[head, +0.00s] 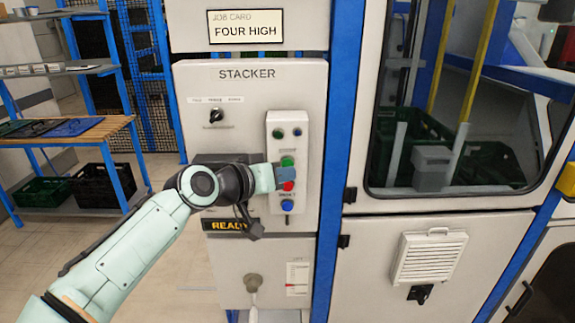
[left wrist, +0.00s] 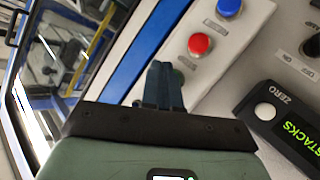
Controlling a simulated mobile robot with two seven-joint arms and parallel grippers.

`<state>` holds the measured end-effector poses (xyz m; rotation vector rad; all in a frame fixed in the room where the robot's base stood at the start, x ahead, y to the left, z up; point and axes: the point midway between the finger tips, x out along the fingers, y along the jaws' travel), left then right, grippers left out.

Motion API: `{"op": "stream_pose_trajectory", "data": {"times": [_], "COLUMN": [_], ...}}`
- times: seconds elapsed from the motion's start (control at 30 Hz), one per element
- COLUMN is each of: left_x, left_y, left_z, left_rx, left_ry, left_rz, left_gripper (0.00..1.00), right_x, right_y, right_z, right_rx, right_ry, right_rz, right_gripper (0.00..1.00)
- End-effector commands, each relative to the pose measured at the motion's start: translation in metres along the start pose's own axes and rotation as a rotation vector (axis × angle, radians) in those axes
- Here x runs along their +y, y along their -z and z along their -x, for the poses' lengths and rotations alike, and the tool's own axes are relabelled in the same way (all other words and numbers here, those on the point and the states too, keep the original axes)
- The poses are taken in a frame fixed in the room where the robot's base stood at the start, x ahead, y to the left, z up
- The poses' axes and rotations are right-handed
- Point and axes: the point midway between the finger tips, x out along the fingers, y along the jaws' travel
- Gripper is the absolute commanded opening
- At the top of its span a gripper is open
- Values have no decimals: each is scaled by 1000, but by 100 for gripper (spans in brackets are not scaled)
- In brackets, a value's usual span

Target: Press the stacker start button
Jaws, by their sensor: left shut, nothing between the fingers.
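The stacker's button box (head: 306,150) is a pale upright panel with a green button (head: 287,161), a red button (head: 288,187) and a blue button (head: 287,205) in a column. Their small labels are too blurred to read. My left gripper (head: 287,175) is shut and empty in front of the box, between the green and red buttons. I cannot tell whether the fingertips touch anything. My right gripper is out of view.
A job card (head: 246,27) above reads FOUR HIGH. A windowed machine door (head: 350,230) is on the right. A wooden-topped shelf (head: 95,132) with dark crates stands left. The floor between is clear.

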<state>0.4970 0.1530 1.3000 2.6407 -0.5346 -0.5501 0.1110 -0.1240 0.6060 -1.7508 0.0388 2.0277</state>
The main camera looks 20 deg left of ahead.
Motion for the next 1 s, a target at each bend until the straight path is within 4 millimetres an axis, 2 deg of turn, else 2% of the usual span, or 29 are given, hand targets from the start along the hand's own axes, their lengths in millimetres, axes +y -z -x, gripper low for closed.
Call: {"op": "stream_pose_trajectory", "data": {"times": [1.0], "left_x": [-4], "left_y": [4], "left_z": [-6], "left_rx": [0], "left_ry": [0], "left_rz": [0], "left_gripper": [0], "right_x": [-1], "right_y": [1], "right_z": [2], "right_rx": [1], "right_ry": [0], "right_rz": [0], "right_gripper": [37]}}
